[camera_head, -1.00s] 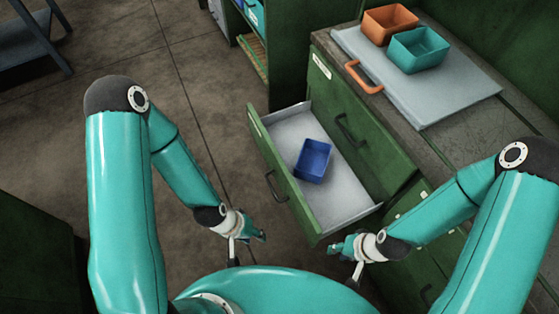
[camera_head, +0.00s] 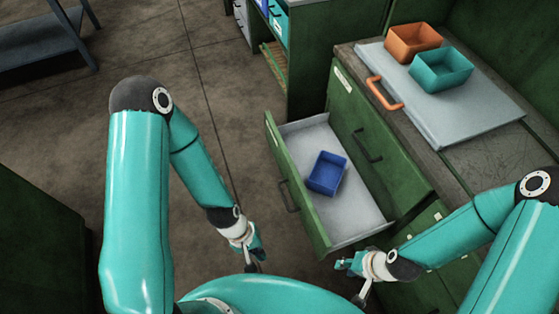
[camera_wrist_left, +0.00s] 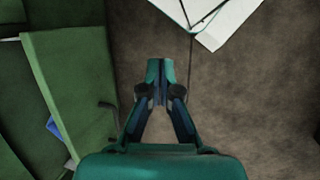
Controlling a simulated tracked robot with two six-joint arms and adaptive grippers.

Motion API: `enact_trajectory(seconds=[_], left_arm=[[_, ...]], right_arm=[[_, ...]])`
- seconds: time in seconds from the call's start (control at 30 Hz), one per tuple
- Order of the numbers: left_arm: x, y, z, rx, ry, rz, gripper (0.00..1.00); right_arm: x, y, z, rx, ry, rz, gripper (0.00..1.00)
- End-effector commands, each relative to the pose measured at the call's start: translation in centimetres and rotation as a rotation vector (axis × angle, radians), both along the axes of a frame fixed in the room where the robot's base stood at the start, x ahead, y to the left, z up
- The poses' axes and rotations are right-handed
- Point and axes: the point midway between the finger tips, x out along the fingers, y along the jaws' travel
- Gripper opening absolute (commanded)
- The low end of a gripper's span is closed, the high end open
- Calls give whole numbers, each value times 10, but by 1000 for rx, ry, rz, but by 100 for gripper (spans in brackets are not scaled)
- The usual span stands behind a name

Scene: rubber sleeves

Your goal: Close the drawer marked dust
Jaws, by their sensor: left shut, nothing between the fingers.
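A green drawer (camera_head: 285,187) stands pulled out of the green cabinet, with a dark handle on its front; no readable marking shows on it. A blue bin (camera_head: 326,173) sits inside it. My left gripper (camera_head: 257,254) is shut and empty, apart from the drawer front, to its lower left in the head view. In the left wrist view its fingers (camera_wrist_left: 160,66) meet over bare floor, with a green drawer panel (camera_wrist_left: 75,85) and handle at the left. My right gripper (camera_head: 345,265) is near the drawer's lower right corner; its jaw state is unclear.
The cabinet top bears a grey board (camera_head: 465,115) with an orange handle, an orange bin (camera_head: 413,42) and a teal bin (camera_head: 441,70). Another green cabinet (camera_head: 310,75) stands behind. Bare floor (camera_head: 225,110) lies left of the drawer.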

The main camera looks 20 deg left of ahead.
Motion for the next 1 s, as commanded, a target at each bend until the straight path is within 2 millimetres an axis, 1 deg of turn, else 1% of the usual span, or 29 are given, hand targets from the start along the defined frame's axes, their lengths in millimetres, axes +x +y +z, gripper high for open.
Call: enact_trajectory(seconds=[0.07, 0.17, 0.2, 0.27, 0.3, 0.37, 0.4, 0.47, 0.5, 0.57, 0.6, 0.7, 0.8, 0.9, 1.0], left_arm=[[9, 1, 1, 14, 121, 190, 0], [36, 5, -1, 17, 266, 487, 0], [53, 8, -2, 8, 320, 617, 0], [84, 13, -1, -25, 396, 815, 0], [107, 17, 1, -61, 443, 947, 0], [143, 27, 10, -131, 500, 1118, 0], [166, 35, 17, -185, 529, 1211, 0], [198, 50, 31, -275, 550, 1325, 0], [217, 62, 40, -334, 549, 1378, 0], [241, 81, 52, -412, 517, 1431, 0], [253, 94, 59, -452, 482, 1451, 0], [269, 121, 66, -500, 402, 1490, 0], [269, 133, 65, -510, 374, 1508, 0], [269, 136, 62, -511, 371, 1514, 0], [270, 134, 58, -508, 372, 1516, 0]], right_arm=[[0, 0, 0, 0, 0, 0, 31], [0, 0, -14, 0, 0, 0, 31], [0, 0, -24, 0, 0, 0, 31], [0, 0, -42, 0, 0, 0, 31], [0, 0, -56, 0, 0, 0, 31], [0, 0, -76, 0, 0, 0, 31], [0, 0, -90, 0, 1, 0, 31], [0, 0, -110, 0, 1, 0, 31], [0, 0, -124, 0, 0, 0, 31], [0, 0, -142, 0, 1, 0, 31], [0, 0, -152, 0, 0, 0, 31], [0, 0, -171, 0, 0, 0, 31], [0, 0, -181, 0, 0, 0, 31], [0, 0, -185, 0, 0, 0, 31], [0, 0, -185, 0, 0, 0, 31]])
